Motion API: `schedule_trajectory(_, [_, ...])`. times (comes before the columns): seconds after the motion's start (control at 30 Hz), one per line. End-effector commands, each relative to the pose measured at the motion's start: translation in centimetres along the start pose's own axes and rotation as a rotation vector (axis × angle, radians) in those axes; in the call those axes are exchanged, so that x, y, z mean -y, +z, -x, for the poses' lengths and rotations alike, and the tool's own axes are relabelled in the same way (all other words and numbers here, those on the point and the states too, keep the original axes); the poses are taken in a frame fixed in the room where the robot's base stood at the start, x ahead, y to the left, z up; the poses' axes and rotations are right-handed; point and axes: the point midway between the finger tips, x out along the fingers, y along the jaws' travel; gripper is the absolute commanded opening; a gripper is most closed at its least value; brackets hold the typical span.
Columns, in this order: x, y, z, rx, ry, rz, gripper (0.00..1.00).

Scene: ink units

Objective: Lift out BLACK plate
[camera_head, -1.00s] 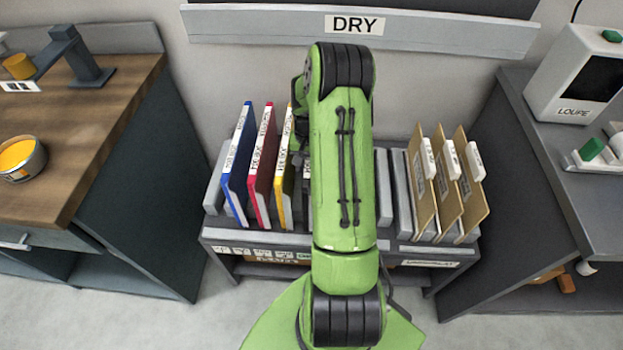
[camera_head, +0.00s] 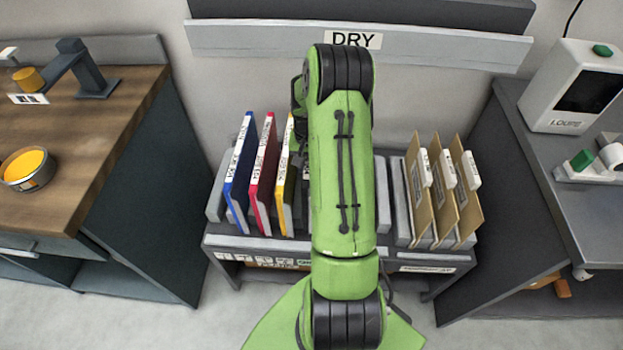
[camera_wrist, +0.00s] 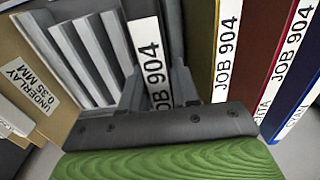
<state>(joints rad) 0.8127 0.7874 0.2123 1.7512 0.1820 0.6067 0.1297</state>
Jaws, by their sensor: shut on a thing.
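The black plate is a thin dark upright panel with a white JOB 904 edge label (camera_wrist: 153,60), central in the wrist view. My gripper (camera_wrist: 158,92) is shut on its edge, one finger on each side of the label. The plate's lower part is hidden, so I cannot tell how far it stands out of its slot. In the head view my green arm covers most of the gripper and plate. Beside it stand the yellow plate (camera_head: 284,180), red plate (camera_head: 263,180) and blue plate (camera_head: 239,175), upright in the rack (camera_head: 225,240).
Tan underlay folders (camera_head: 440,190) with white tabs stand right of my arm, beyond empty grey dividers (camera_head: 383,195). A ledge marked DRY (camera_head: 270,40) is on the wall above. A wooden bench (camera_head: 110,130) is at left; a grey counter (camera_head: 580,210) with a loupe unit (camera_head: 575,90) is at right.

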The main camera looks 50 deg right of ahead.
Motion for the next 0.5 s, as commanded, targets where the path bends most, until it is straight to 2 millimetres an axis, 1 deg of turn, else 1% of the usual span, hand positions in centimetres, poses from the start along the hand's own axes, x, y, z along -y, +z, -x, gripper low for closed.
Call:
schedule_trajectory(0.03, [0.0, -0.1, 1.3, -0.003, 0.0, 0.0, 0.0])
schedule_trajectory(0.5, [0.0, -0.1, 7.5, -0.003, 0.0, 0.0, 0.0])
